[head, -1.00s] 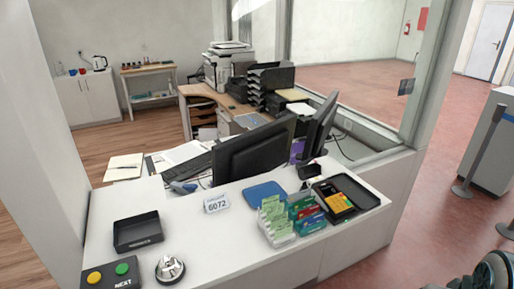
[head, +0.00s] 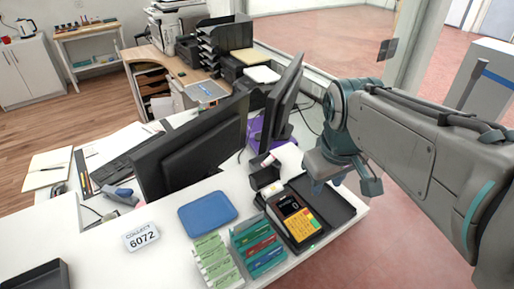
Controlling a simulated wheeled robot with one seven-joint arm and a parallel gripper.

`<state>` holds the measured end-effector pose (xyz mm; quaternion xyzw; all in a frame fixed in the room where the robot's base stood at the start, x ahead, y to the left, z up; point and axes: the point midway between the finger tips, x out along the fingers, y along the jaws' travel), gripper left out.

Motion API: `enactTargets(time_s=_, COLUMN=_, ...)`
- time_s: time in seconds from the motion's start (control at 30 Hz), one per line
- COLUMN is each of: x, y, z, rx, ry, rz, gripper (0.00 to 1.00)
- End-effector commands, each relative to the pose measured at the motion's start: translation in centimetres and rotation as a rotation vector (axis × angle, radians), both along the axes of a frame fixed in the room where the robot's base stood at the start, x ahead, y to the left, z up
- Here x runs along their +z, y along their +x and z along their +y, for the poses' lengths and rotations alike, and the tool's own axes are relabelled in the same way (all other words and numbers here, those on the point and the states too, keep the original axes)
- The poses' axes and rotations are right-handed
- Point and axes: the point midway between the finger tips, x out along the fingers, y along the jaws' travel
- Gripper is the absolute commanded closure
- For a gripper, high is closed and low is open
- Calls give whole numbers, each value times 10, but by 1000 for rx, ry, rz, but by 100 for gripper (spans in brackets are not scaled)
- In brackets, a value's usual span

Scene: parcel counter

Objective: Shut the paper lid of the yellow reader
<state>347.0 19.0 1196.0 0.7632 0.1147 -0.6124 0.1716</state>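The yellow reader (head: 299,223) is a dark card terminal with a yellow keypad face. It lies in a black tray (head: 340,207) at the right end of the white counter. A small dark upright piece (head: 264,177) with a pale top stands at the reader's far left end; I cannot tell whether it is the paper lid. My gripper (head: 344,187) hangs above the tray, right of and above the reader in the picture. Its two fingers look spread apart, with nothing between them. It appears clear of the reader.
Card holders (head: 257,247) stand close left of the reader, with a blue pad (head: 207,213) and a number sign (head: 141,237) further left. Two monitors (head: 192,145) rise behind. A glass partition post (head: 412,45) stands behind my arm.

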Motion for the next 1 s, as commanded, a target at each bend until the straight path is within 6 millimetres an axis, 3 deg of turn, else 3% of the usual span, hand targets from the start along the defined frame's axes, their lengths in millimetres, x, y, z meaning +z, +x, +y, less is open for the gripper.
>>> enactTargets(time_s=0.03, x=6, y=17, z=9, rx=95, ry=-26, rz=30, gripper=66)
enactTargets(time_s=0.3, x=29, y=93, z=53, rx=611, ry=-138, rz=186, gripper=66)
enactTargets(time_s=0.6, x=27, y=169, z=106, rx=1169, ry=-169, rz=348, gripper=66)
enactTargets(time_s=0.8, x=13, y=206, z=137, rx=1499, ry=-140, rz=432, gripper=66)
enactTargets(time_s=1.0, x=1, y=225, z=154, rx=1700, ry=-103, rz=473, gripper=66)
